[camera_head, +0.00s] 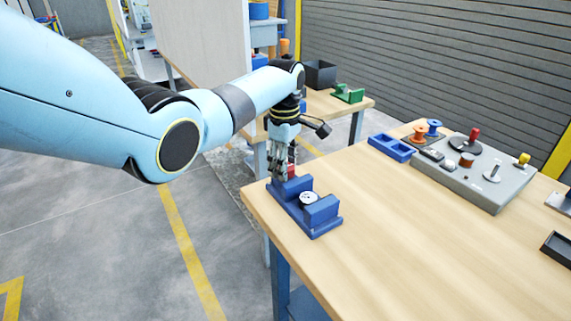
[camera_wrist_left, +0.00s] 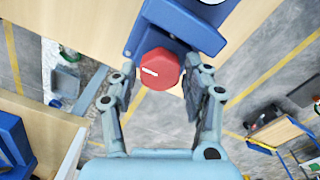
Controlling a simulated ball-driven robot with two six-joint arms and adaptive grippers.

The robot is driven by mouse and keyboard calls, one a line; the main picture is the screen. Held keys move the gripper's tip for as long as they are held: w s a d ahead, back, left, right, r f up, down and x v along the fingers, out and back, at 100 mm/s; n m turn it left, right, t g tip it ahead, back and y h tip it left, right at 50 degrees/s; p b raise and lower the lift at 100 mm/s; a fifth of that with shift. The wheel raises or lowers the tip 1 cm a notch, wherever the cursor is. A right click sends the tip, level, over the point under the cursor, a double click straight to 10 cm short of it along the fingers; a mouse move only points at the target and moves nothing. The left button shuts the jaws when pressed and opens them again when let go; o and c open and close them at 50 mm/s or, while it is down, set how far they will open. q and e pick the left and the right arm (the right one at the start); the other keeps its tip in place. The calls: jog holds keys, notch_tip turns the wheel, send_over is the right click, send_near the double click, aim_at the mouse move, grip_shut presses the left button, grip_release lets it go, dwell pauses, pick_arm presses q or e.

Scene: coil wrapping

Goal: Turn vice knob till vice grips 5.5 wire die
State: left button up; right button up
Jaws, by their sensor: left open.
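The blue vice (camera_head: 318,226) sits at the near left corner of the wooden table. A round silver-white die (camera_head: 309,198) stands between its blocks; whether the jaws touch it I cannot tell. The vice's red knob (camera_head: 292,171) is at its far end, partly hidden by my left gripper (camera_head: 283,172). In the left wrist view, the red knob (camera_wrist_left: 160,70) with a white mark lies between the fingertips of my open left gripper (camera_wrist_left: 161,72). Gaps show beside it. The blue vice (camera_wrist_left: 176,22) is just beyond, with the die cut off at the top edge. My right gripper is not in view.
A grey fixture board (camera_head: 490,190) with several pegs and knobs stands at the right. A blue tray (camera_head: 391,147) and orange and blue spools (camera_head: 420,132) are beside it. The table front is clear. A second table with a green holder (camera_head: 348,95) stands behind.

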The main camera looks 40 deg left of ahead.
pick_arm(q)
jog(key=c, duration=0.9)
jog(key=shift+m, duration=0.3)
